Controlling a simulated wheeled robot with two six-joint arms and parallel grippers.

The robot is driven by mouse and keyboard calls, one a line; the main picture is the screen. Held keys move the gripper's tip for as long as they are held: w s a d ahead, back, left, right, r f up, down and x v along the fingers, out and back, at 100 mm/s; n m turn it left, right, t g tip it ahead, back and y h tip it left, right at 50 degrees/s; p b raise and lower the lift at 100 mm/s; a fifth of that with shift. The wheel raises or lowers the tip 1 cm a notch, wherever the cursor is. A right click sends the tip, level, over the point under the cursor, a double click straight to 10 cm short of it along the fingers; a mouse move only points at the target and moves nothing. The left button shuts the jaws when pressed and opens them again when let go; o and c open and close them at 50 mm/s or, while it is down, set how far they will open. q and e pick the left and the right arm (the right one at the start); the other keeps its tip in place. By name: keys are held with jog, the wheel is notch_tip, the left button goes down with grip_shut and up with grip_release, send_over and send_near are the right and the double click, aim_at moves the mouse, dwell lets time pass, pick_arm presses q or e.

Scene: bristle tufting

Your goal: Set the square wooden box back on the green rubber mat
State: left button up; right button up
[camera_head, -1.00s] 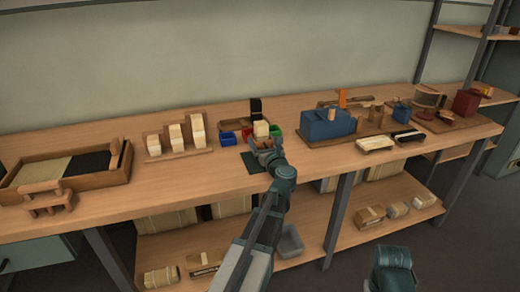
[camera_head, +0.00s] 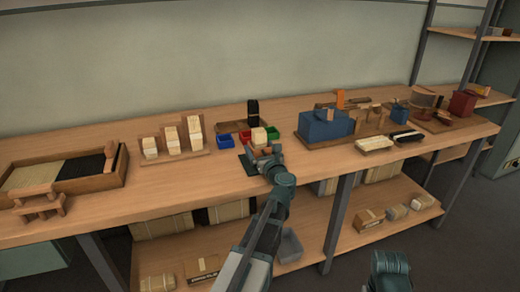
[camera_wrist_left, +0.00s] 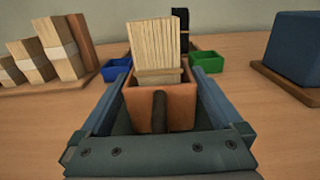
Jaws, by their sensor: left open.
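The square wooden box (camera_wrist_left: 160,105) is reddish brown and holds an upright bundle of pale bristles (camera_wrist_left: 155,45). My left gripper (camera_wrist_left: 160,82) is open, with one finger on each side of the box; I cannot tell whether they touch it. In the head view my left gripper (camera_head: 262,156) partly hides the box. The dark green mat (camera_head: 246,165) shows on the bench at the left of the gripper; most of it is hidden. I cannot tell whether the box rests on it.
Behind the box are a blue bin (camera_head: 226,142), a green bin (camera_head: 273,133) and a black upright object (camera_head: 253,112). Stepped bristle bundles (camera_head: 171,140) stand at left, a blue block (camera_head: 326,125) at right. Bare bench lies in front.

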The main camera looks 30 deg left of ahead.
pick_arm(q)
jog(key=v, duration=1.2)
